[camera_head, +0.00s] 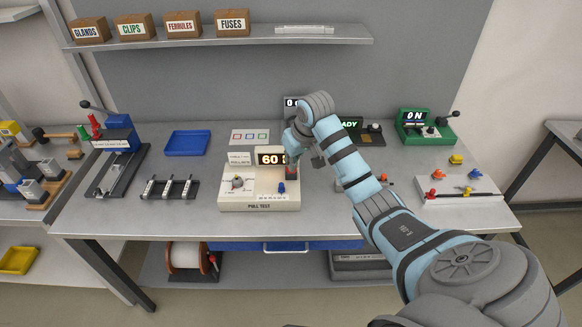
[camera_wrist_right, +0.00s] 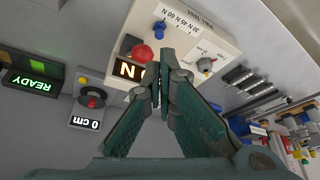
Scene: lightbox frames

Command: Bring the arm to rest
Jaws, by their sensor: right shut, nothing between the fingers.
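My right arm reaches in from the lower right in the head view. Its gripper (camera_head: 292,162) hangs over the right part of the pull test box (camera_head: 232,205), partly hidden by its own wrist. In the right wrist view the gripper's two fingers (camera_wrist_right: 161,88) are closed together with nothing between them. The box (camera_wrist_right: 197,32) is behind the fingertips there, with a red knob (camera_wrist_right: 141,53) close beside them. I cannot tell whether the fingers touch the box. My left gripper is not in view.
The box's display (camera_head: 269,158) reads 60, its end covered. A blue tray (camera_head: 187,143), a lever press (camera_head: 115,135) and a wire rack (camera_head: 169,188) stand left. A READY unit (camera_head: 373,134), a green ON unit (camera_head: 426,138) and a white connector block (camera_head: 465,190) stand right. A shelf (camera_head: 330,41) runs above.

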